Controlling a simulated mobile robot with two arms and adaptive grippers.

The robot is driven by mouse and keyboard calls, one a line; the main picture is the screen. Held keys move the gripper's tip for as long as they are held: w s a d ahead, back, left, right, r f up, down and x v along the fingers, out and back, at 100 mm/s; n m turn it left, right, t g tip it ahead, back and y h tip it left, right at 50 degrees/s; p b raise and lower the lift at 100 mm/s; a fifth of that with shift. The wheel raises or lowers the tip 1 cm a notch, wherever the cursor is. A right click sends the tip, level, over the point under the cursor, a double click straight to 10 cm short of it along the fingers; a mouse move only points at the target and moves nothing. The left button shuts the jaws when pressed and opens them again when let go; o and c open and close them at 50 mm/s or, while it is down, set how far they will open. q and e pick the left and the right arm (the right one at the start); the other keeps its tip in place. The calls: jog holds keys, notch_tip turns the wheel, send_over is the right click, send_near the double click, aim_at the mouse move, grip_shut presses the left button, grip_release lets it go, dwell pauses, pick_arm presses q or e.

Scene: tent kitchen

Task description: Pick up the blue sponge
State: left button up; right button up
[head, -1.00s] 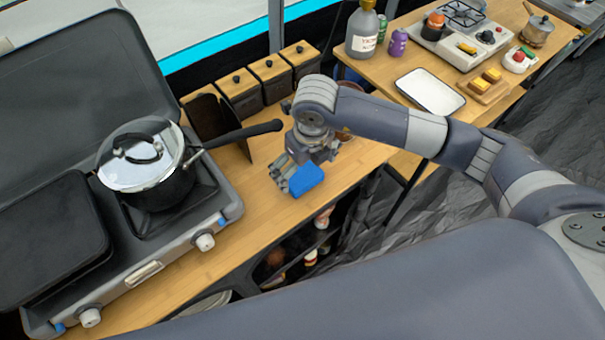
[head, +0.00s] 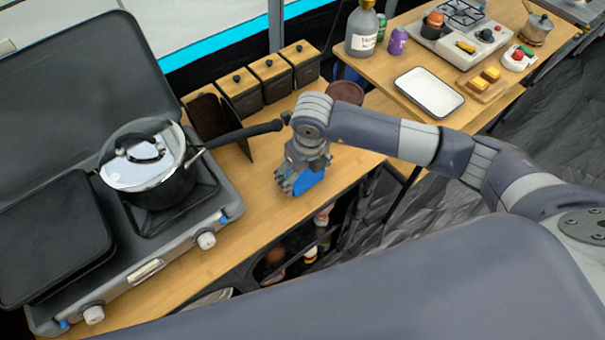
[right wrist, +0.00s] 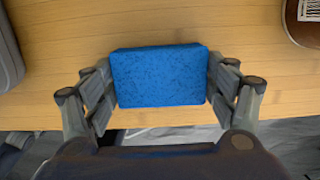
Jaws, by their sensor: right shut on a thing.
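The blue sponge (head: 308,183) is at the wooden counter's front edge in the head view, partly hidden behind my right gripper (head: 294,186). In the right wrist view the sponge (right wrist: 160,76) sits between the two fingers of the right gripper (right wrist: 160,84), which touch its left and right ends. The right gripper is shut on the sponge. I cannot tell whether the sponge is clear of the counter. My left gripper is not in view.
A camping stove (head: 140,265) with a lidded pot (head: 170,190) stands left; the pot's handle (head: 238,133) reaches close to my right wrist. Several canisters (head: 270,75) line the back. A brown round item (head: 346,92) is behind my arm. A side table holds a white tray (head: 429,91).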

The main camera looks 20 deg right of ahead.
jog(key=shift+w+r+b, duration=0.1)
jog(key=shift+r+b, duration=0.4)
jog(key=shift+r, duration=0.1)
jog(key=s+d+b, duration=0.1)
jog(key=s+d, duration=0.2)
jog(key=s, duration=0.5)
jog(key=s+d+b, duration=0.2)
jog(key=s+d, duration=0.1)
jog(key=s, duration=0.6)
jog(key=shift+r, duration=0.15)
jog(key=shift+d, duration=0.1)
jog(key=shift+o, duration=1.2)
jog(key=c, duration=0.4)
